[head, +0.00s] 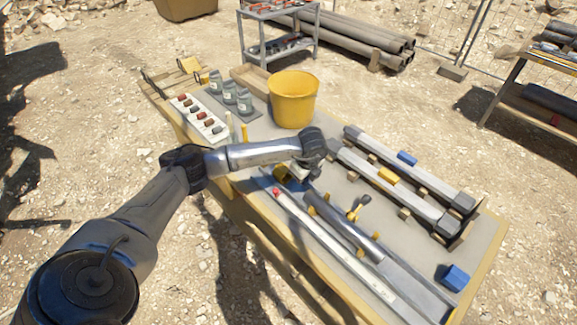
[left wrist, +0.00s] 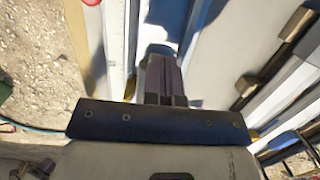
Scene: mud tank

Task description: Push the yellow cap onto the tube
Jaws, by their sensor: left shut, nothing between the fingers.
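My left gripper (head: 297,178) is over the near middle of the workbench, at the upper-left end of a long grey tube (head: 350,232). The tube lies along the bench beside a pale rail with a red mark. A small yellow piece (head: 280,172), possibly the cap, shows beside the gripper; the wrist and fingers hide much of that spot. In the left wrist view the fingers (left wrist: 162,65) are closed together with nothing seen between them. Whether the fingers touch the tube's end or a cap I cannot tell. My right gripper is not in view.
A yellow bucket (head: 293,100) stands behind the arm, with grey jars (head: 230,93) and a white tray (head: 198,118) to its left. Two rails (head: 400,185) with blue and yellow blocks lie to the right. A blue block (head: 455,277) sits near the right corner.

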